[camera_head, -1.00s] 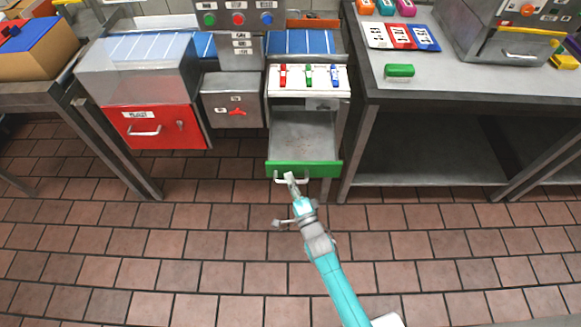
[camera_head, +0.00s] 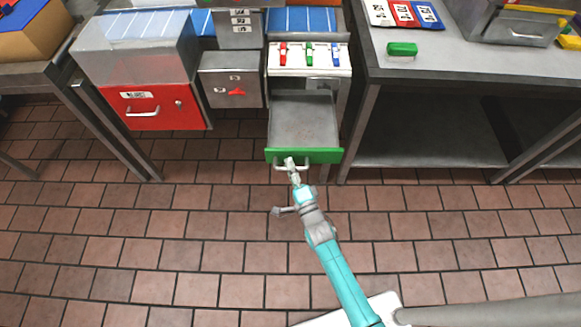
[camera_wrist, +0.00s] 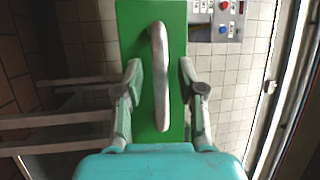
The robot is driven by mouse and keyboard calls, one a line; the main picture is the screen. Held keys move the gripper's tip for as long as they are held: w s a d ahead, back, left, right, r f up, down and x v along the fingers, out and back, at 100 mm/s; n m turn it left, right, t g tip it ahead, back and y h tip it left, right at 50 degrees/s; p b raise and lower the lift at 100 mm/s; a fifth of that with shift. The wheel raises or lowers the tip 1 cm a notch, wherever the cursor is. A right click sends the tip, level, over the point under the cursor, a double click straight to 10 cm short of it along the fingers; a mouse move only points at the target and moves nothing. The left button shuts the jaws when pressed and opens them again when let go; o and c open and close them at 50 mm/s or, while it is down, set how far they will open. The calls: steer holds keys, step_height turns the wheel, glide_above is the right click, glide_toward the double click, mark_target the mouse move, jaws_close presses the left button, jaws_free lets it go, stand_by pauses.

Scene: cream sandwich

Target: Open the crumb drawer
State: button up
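The crumb drawer, with its green front (camera_head: 325,156), stands pulled out below the white panel, and its empty-looking grey inside (camera_head: 305,120) shows. A pale bar handle (camera_wrist: 159,85) runs along the green front and looks upright in the wrist view. My gripper (camera_head: 290,164) is at this handle, left of the middle of the front. In the wrist view its two fingers (camera_wrist: 161,82) stand apart on either side of the handle, with visible gaps. Contact with the handle cannot be told for sure.
A red drawer (camera_head: 155,107) and a grey box with a red knob (camera_head: 232,85) are at the left, both shut. The white panel (camera_head: 308,59) holds red, green and blue switches. A grey table (camera_head: 450,67) stands right. The tiled floor in front is clear.

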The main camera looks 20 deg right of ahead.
steer(key=v, duration=1.2)
steer(key=shift+r, duration=0.1)
steer(key=s+d+r+n+g+h, duration=0.1)
steer(key=s+r+n, duration=0.25)
steer(key=s, duration=0.65)
steer(key=s+d+r+n+g, duration=0.1)
steer(key=s+r+n+g, duration=0.15)
steer(key=s+n, duration=0.45)
steer(key=s+d+r+n+g, duration=0.1)
steer(key=s+r+n, duration=0.4)
steer(key=s+r, duration=0.7)
steer(key=shift+s+r+n+g+h, duration=0.35)
steer(key=shift+s+h, duration=0.05)
steer(key=shift+s, duration=0.1)
